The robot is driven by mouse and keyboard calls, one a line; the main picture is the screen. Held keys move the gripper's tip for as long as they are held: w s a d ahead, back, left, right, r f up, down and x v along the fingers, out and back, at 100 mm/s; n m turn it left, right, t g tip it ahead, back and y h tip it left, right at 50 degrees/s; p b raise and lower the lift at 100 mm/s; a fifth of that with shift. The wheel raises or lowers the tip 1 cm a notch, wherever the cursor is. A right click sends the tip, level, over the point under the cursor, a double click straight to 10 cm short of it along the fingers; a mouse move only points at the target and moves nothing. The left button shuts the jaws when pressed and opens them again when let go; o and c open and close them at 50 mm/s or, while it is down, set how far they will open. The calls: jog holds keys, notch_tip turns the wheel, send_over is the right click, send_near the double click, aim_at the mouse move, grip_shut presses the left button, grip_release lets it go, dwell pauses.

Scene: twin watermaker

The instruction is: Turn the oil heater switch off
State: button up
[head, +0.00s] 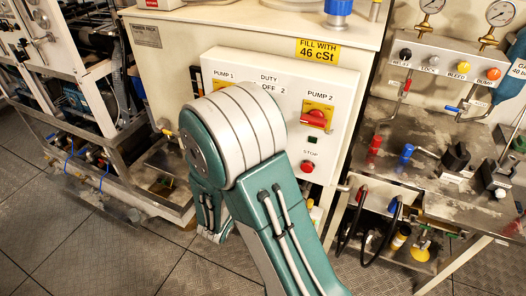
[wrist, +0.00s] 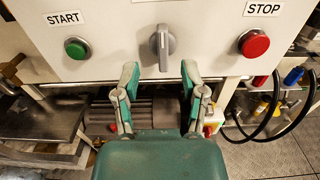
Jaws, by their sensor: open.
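In the wrist view a grey rotary switch (wrist: 162,46) sits on the white control panel (wrist: 110,32), between a green START button (wrist: 76,48) and a red STOP button (wrist: 253,43). Its handle stands about vertical. The label above it is cut off, so I cannot read whether it is the oil heater switch. My gripper (wrist: 160,76) is open and empty, with one fingertip to each side just below the switch. I cannot tell the gap to the panel. In the head view my arm hides this switch.
In the head view the panel has a red PUMP 2 switch (head: 316,118) on a yellow plate and a red STOP button (head: 307,166). A motor (wrist: 150,112) lies below the panel. Black hoses (wrist: 272,118) hang at right. A valve bench (head: 450,150) stands right; open floor (head: 110,245) lies left.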

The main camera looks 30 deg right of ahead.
jog(key=x, duration=0.8)
jog(key=shift+s, duration=0.1)
grip_shut()
